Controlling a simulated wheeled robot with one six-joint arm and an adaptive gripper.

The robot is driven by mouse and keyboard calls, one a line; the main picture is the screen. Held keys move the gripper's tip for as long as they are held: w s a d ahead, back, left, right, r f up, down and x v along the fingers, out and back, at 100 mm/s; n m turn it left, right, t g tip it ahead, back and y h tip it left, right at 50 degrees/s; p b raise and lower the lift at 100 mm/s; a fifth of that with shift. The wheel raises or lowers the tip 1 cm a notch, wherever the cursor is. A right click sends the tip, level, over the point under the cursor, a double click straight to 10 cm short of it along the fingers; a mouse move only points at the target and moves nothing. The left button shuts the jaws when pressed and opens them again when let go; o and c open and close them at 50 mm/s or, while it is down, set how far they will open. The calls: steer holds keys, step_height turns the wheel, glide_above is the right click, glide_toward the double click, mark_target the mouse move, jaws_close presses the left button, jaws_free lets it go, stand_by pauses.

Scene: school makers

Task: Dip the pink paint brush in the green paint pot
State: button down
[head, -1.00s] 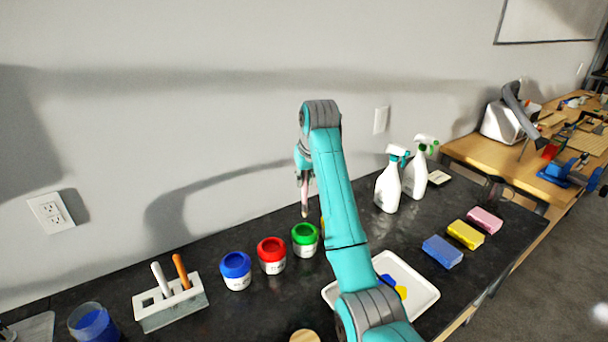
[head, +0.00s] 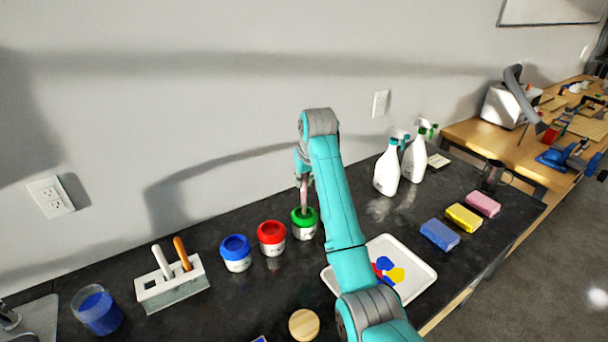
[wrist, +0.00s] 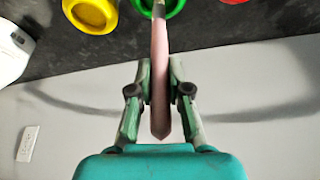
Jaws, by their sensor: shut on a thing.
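My gripper (wrist: 160,92) is shut on the pink paint brush (wrist: 160,60), which it holds by its handle. In the head view the brush (head: 304,192) points down, with its lower end at the mouth of the green paint pot (head: 304,226). In the wrist view the brush runs up to the green pot (wrist: 145,8), and its tip appears within the green rim. The bristles are hidden, so I cannot tell how deep they are. My arm partly covers the area right of the green pot.
The red pot (head: 271,238) and blue pot (head: 236,252) stand left of the green one. A yellow pot (wrist: 92,14) is close on its other side. A brush holder (head: 172,285), white tray (head: 420,276) and spray bottles (head: 388,170) stand around. The wall is close behind.

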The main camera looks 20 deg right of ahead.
mark_target(305, 189)
steer(key=shift+f, duration=2.65)
